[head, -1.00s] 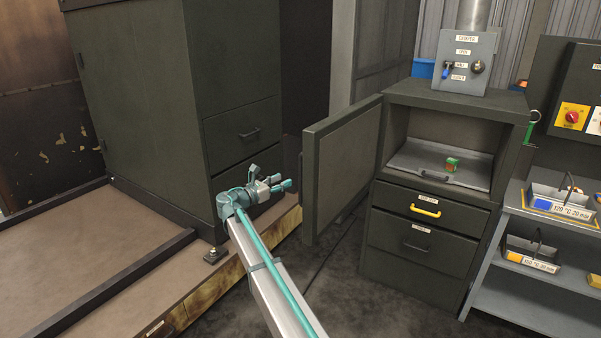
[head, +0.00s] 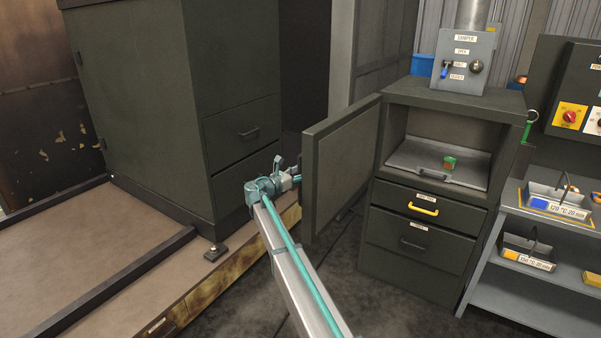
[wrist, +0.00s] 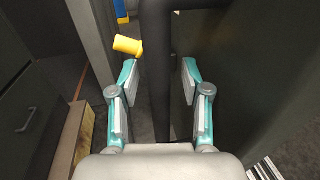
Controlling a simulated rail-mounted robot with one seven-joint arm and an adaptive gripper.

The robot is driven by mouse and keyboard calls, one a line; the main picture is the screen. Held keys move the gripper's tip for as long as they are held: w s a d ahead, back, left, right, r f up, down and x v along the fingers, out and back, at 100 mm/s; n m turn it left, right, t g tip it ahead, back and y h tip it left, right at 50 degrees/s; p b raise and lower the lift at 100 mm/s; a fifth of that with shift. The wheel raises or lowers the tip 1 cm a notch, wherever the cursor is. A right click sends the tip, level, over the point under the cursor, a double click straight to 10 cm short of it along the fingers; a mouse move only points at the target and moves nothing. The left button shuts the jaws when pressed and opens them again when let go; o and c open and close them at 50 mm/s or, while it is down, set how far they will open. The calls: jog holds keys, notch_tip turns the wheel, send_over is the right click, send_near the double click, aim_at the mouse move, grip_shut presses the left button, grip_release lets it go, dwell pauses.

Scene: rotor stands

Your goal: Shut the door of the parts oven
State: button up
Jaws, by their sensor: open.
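The parts oven (head: 455,112) stands at right centre in the head view, with its dark door (head: 341,165) swung wide open to the left. A small green and orange part (head: 449,163) sits on the tray (head: 420,160) inside. My gripper (head: 289,180) is at the door's left, free edge, partly hidden by the door. In the wrist view my gripper (wrist: 159,82) is open, with one finger on each side of a dark upright bar (wrist: 155,60), which looks like the door handle. Gaps show between the bar and both fingers.
A large dark cabinet (head: 160,110) stands left of my arm on a low platform (head: 60,250). A yellow drawer handle (head: 424,210) juts out below the oven chamber. A shelf with bins (head: 555,200) is at right. Dark floor lies open before the oven.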

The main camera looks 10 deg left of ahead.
grip_shut()
dwell(0.3)
